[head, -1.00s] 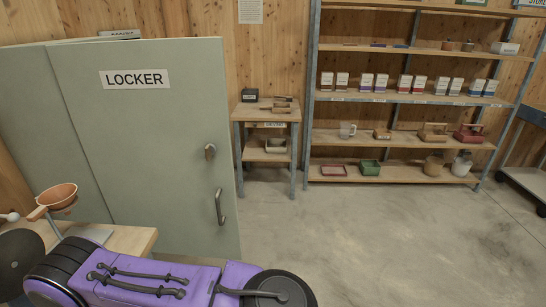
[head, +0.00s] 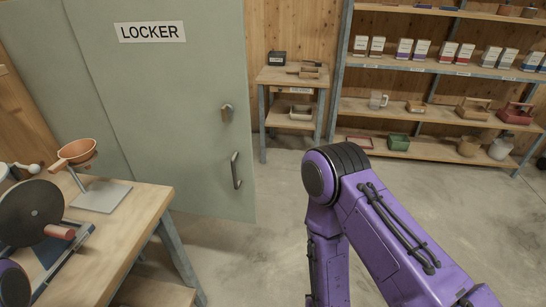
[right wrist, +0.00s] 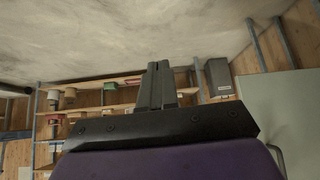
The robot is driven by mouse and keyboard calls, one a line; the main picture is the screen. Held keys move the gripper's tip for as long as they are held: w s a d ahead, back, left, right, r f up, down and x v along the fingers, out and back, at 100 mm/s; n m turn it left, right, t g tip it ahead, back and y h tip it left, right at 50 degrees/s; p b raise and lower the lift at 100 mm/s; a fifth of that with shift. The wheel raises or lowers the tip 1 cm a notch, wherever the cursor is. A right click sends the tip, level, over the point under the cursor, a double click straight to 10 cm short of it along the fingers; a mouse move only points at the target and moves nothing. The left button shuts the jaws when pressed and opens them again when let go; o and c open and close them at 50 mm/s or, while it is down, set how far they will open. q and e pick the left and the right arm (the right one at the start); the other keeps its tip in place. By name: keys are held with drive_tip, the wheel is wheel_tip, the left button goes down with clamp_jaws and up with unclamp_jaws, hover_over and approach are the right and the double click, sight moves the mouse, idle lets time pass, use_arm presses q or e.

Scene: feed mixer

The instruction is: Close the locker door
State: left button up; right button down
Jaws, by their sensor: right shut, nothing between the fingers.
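The grey-green locker door (head: 165,95) fills the left half of the head view, with a white LOCKER sign (head: 152,31). Near its right edge are a turn latch (head: 227,113) and a grey bar handle (head: 236,170). How far it stands from its frame cannot be told. The door also shows at the right of the right wrist view (right wrist: 285,110). My right gripper (right wrist: 158,68) is shut and empty in that view, apart from the door. In the head view my purple right arm stands right of the handle, its gripper out of frame. My left gripper is not in view.
A wooden bench (head: 115,225) at lower left holds an orange bowl on a stand (head: 78,151) and a dark disc-shaped device (head: 32,208). A small wooden table (head: 290,76) and a stocked shelf rack (head: 420,66) stand behind. The concrete floor right of the door is clear.

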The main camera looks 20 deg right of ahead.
drive_tip(key=w+a+r+t+b, duration=0.1)
drive_tip(key=w+a+r+t, duration=0.1)
drive_tip(key=w, duration=0.4)
drive_tip(key=w+a+r+t+b, duration=0.1)
drive_tip(key=w+a+r+t, duration=0.1)
drive_tip(key=w, duration=0.4)
drive_tip(key=m+t+h+b, duration=0.2)
drive_tip(key=t+h+b, duration=0.25)
drive_tip(key=h, duration=0.25)
approach(249, 149)
drive_tip(key=shift+g, duration=0.25)
drive_tip(key=p+x, duration=0.1)
drive_tip(key=x, duration=0.6)
drive_tip(key=shift+r+p, duration=0.2)
drive_tip(key=shift+p, duration=0.2)
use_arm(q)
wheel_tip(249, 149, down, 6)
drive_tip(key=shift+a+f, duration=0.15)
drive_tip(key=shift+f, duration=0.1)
use_arm(e)
drive_tip(key=shift+a, duration=0.15)
